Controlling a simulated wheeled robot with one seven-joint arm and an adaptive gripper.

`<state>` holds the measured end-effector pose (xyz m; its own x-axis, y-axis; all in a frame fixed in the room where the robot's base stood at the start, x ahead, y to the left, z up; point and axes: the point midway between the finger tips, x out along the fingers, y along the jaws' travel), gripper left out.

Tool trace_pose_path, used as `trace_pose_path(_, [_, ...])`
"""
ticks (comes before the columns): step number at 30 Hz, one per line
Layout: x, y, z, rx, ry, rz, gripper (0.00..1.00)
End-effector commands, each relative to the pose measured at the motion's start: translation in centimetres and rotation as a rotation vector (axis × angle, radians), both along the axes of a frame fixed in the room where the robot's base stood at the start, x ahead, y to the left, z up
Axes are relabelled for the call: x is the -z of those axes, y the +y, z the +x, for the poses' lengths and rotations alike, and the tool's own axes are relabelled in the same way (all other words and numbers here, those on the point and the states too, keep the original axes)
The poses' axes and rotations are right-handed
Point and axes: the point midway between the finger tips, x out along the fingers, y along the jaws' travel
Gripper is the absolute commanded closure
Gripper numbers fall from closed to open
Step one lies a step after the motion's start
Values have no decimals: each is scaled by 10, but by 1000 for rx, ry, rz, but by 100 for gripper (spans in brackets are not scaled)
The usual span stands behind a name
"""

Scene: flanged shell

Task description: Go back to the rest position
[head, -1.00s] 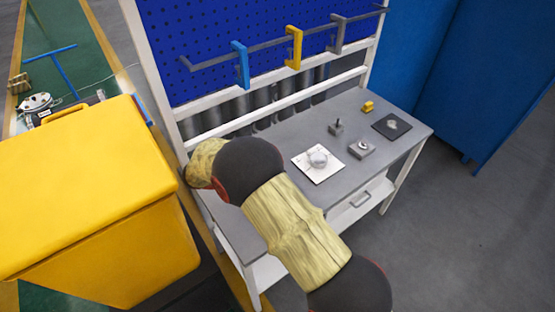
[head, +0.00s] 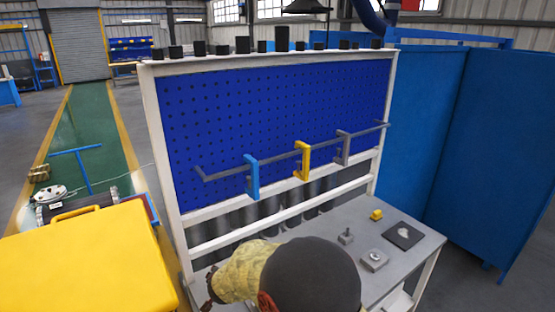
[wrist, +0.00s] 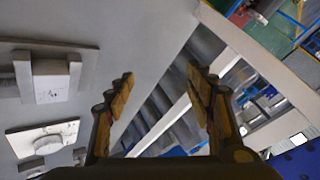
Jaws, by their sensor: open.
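My gripper (wrist: 160,92) is open and empty in the wrist view, its two fingers apart with nothing between them. In the head view my arm covers the near part of the grey workbench (head: 346,212), and the gripper is mostly hidden there. In the wrist view a pale plate with a round piece (wrist: 46,143) lies at the lower left, and a grey block with a white face (wrist: 48,88) stands above it. Both are to the left of the fingers and apart from them.
A grey block (head: 373,261), a small post part (head: 346,237), a yellow part (head: 376,214) and a black plate (head: 403,236) sit on the bench's right. A blue pegboard (head: 280,120) with a hook rail rises behind. A yellow bin (head: 90,262) stands left.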

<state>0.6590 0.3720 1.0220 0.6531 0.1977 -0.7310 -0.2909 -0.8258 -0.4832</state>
Motion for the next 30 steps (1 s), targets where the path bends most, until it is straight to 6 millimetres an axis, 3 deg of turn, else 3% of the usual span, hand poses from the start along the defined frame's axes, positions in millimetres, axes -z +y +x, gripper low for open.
trace_pose_path(1, [-18, 0, -15, -84, 24, 20, 47])
trace_pose_path(4, [-44, -7, -57, -254, 93, 30, 47])
trace_pose_path(8, [-71, -39, -117, -425, 183, -4, 47])
trace_pose_path(15, [-106, -137, -220, -605, 326, -149, 47])
trace_pose_path(21, [-125, -230, -290, -638, 396, -303, 47])
trace_pose_path(27, [-143, -307, -338, -588, 378, -437, 47])
trace_pose_path(30, [-154, -333, -350, -529, 320, -477, 47])
